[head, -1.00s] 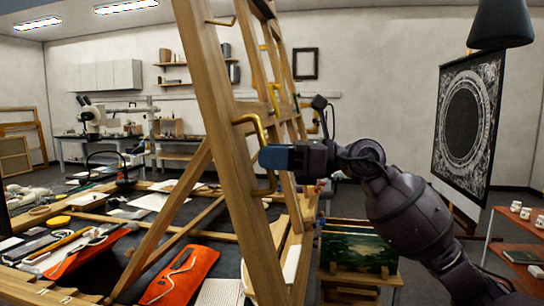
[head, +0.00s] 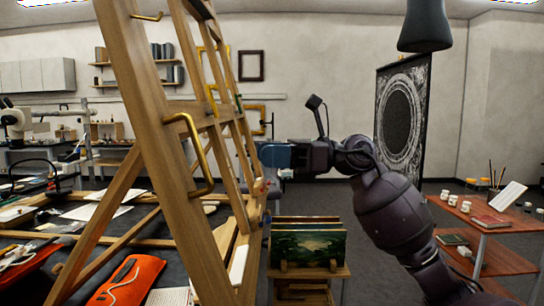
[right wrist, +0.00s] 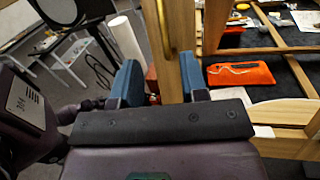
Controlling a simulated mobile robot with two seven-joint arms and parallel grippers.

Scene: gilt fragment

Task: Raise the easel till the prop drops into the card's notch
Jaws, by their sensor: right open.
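The wooden easel (head: 150,120) leans up from the workbench in the left half of the head view, with brass handles on its rails. One brass handle (head: 200,155) is at mid height; a brass bar (right wrist: 164,28) also shows between my fingers' line in the right wrist view. A diagonal wooden strut (head: 108,205) runs down behind the easel; I cannot tell whether it is the prop. The card's notch cannot be made out. My left gripper is not in view.
An orange pouch (head: 128,280) lies on the dark workbench. A rack of paintings (head: 306,248) stands below my right arm. A dark patterned panel (head: 400,115) hangs behind the arm. A red-brown side table (head: 490,238) with small jars is at right.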

